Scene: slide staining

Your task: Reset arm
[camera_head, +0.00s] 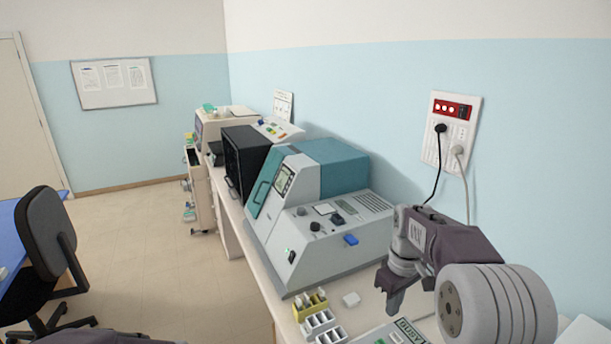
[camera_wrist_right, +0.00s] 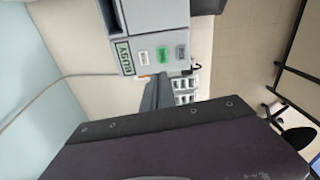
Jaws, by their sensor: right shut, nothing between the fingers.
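My right gripper (camera_head: 393,298) hangs above the right part of the bench, its fingers pointing down and shut with nothing between them. Its shut fingers also show in the right wrist view (camera_wrist_right: 157,92), in front of the bench. My left gripper does not show.
A large grey and teal machine (camera_head: 345,240) stands left of my right gripper. A grey device with a green-edged label (camera_head: 404,333) sits below it. A wall socket panel (camera_head: 452,130) with cables is behind. A chair (camera_head: 48,240) stands on open floor.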

